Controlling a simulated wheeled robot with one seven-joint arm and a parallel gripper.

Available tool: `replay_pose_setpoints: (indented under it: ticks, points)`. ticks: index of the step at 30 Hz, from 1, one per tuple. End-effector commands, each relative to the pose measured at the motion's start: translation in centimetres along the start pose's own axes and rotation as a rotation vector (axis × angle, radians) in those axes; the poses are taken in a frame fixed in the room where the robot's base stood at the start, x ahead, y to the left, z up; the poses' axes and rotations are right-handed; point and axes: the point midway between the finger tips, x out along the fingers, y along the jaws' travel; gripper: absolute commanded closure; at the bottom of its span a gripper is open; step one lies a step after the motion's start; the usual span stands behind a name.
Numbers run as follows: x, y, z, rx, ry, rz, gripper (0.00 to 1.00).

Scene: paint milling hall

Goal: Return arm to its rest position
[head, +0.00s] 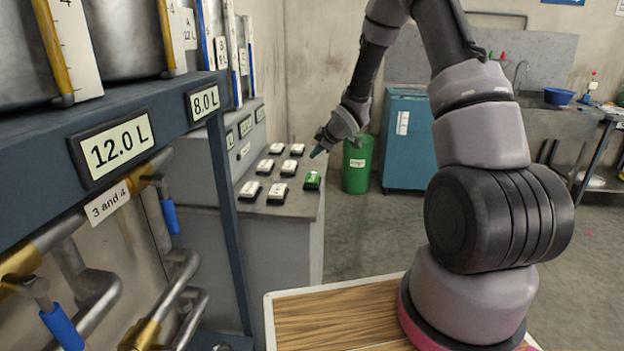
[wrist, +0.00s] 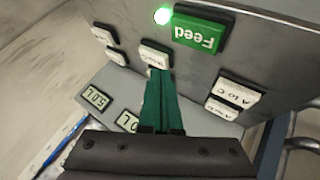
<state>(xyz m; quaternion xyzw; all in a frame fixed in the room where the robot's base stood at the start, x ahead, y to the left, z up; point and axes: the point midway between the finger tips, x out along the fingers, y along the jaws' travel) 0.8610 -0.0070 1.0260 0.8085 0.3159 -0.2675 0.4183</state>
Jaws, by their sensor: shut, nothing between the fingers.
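My arm reaches out from its base over to the grey control console in the head view. My gripper (head: 319,150) hangs in the air close to the console's right edge, above the green button. In the wrist view my gripper (wrist: 162,92) shows two green fingers shut together with nothing between them. Its fingertips appear near a white button, and I cannot tell the exact gap. The green Feed button (wrist: 199,34) lies beyond the fingertips, with a bright green light beside it. It also shows in the head view (head: 312,181).
The console top (head: 300,205) carries several white buttons (head: 277,193). A blue frame with a 12.0 L display (head: 115,150) and pipes stands at left. A green drum (head: 357,165), a teal cabinet (head: 405,140) and a sink bench stand behind.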

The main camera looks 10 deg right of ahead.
Motion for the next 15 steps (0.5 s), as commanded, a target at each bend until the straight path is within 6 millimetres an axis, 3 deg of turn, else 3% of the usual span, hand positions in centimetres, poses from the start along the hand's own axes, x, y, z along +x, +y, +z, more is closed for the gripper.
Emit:
replay_pose_setpoints:
  ticks: [5, 8, 11, 15]
  points:
    - [-0.2, 0.2, -0.1, 0.004, -0.003, 0.003, 1.00]
    - [-1.8, 1.2, -0.4, 0.036, -0.024, 0.020, 1.00]
    - [-5.3, 2.9, -0.9, 0.110, -0.070, 0.053, 1.00]
    - [-12.6, 5.1, -1.7, 0.280, -0.147, 0.115, 1.00]
